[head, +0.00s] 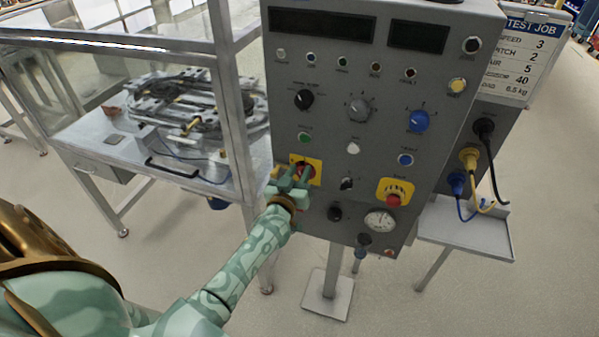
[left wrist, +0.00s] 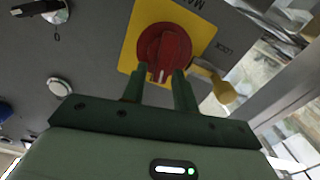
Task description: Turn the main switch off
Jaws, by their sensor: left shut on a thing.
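The main switch is a red rotary knob (left wrist: 165,52) on a yellow plate (left wrist: 194,18). In the head view the yellow plate (head: 315,165) is at the lower left of the grey control panel (head: 327,75), with the red knob partly hidden by my fingers. My left gripper (head: 293,178) is at the knob. In the left wrist view its two green fingers (left wrist: 158,85) reach to the knob's near edge, one on each side of a white mark, shut on it. A yellow padlock-like piece (left wrist: 222,90) hangs beside the knob. My right gripper is not in view.
A red emergency button (head: 393,199) on yellow sits to the right, with a gauge (head: 380,220) below it. Several knobs and buttons surround the switch. A glazed enclosure (head: 150,45) stands close on the left. A side shelf (head: 465,235) and plugged cables (head: 468,158) are at right.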

